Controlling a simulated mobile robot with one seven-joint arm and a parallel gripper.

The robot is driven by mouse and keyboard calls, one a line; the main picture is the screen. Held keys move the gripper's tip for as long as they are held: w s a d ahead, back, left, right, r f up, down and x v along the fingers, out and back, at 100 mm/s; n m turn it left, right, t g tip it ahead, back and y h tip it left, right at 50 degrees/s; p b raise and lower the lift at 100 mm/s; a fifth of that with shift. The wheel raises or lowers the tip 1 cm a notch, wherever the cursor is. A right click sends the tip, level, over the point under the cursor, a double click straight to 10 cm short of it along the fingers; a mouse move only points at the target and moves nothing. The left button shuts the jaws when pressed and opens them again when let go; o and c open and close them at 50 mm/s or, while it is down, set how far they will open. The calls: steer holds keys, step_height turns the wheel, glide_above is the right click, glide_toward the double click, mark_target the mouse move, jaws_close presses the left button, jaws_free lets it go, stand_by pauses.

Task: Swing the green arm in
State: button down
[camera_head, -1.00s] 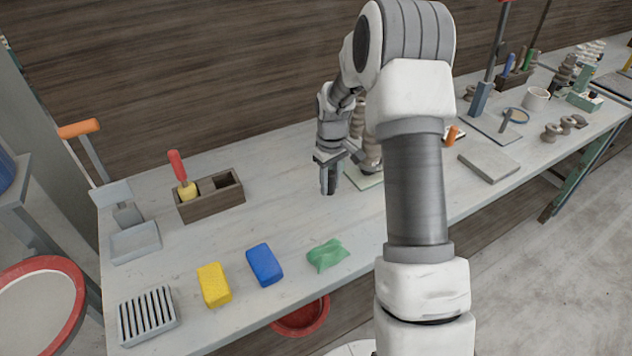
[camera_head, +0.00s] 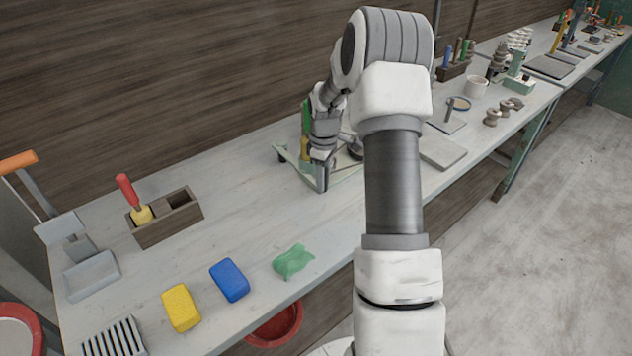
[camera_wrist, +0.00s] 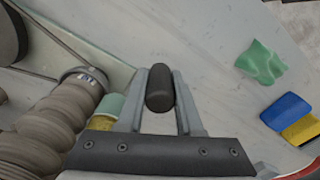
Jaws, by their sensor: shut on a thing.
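My gripper (camera_head: 321,184) is low over the bench at the green apparatus. In the wrist view the fingers (camera_wrist: 160,78) are shut on a black rounded knob (camera_wrist: 160,92). The pale green arm (camera_head: 290,160) shows as a thin bar left of my gripper in the head view. A pale green bar (camera_wrist: 90,48) runs toward the knob in the wrist view; its join to the knob is hidden by the fingers. A green upright part (camera_head: 306,117) rises behind my gripper. My wrist and forearm hide much of the apparatus.
A brown ridged piece (camera_wrist: 45,125) lies close left of the fingers in the wrist view. A green cloth (camera_head: 293,261), a blue block (camera_head: 229,280) and a yellow block (camera_head: 181,307) are near the front edge. A wooden box (camera_head: 167,220) stands left; bench between is clear.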

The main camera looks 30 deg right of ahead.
steer(key=shift+w+d, duration=0.1)
steer(key=shift+d, duration=0.25)
steer(key=shift+d+r, duration=0.1)
steer(key=shift+d, duration=0.05)
steer(key=c, duration=0.6)
jaws_free()
step_height(320, 180, up, 17)
steer(key=shift+r, duration=0.15)
